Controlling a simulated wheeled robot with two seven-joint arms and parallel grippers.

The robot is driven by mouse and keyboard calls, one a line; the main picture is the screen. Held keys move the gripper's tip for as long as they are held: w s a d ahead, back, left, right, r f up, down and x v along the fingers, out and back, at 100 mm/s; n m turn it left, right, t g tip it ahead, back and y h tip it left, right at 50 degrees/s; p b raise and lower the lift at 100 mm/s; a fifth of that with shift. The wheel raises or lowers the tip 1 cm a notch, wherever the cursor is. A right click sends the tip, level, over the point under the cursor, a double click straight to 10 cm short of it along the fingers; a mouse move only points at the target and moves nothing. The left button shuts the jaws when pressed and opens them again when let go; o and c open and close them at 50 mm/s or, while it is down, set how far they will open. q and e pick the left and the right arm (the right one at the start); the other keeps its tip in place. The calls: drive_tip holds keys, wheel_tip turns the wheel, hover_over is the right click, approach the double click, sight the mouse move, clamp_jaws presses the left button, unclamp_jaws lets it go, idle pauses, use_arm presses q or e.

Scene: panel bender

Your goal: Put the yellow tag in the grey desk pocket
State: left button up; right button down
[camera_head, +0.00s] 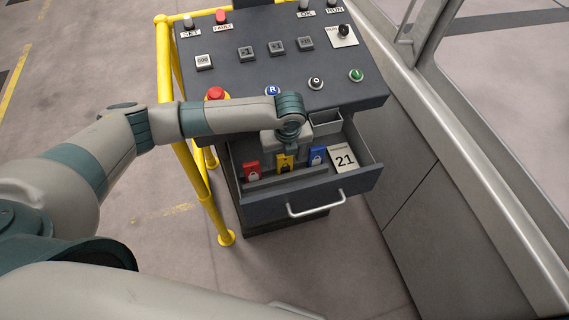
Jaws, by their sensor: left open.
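The yellow tag (284,164) stands in the open drawer (326,195), between a red tag (252,170) and a blue tag (317,156). My left gripper (286,153) points down into the drawer right at the yellow tag. It is open, and its fingers are mostly hidden under the wrist, so I cannot tell whether they touch the tag. A grey open-topped pocket (326,124) sits at the desk's front edge, right of my left gripper, and looks empty. My right gripper is not in view.
A white card marked 21 (343,160) lies in the drawer's right part. The dark control desk (262,80) with buttons rises behind. A yellow rail (196,185) stands on the left, and a grey machine wall (425,120) is on the right.

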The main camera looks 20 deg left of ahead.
use_arm(q)
drive_tip(key=c, duration=1.2)
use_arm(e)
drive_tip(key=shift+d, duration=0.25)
use_arm(q)
drive_tip(key=shift+r, duration=0.1)
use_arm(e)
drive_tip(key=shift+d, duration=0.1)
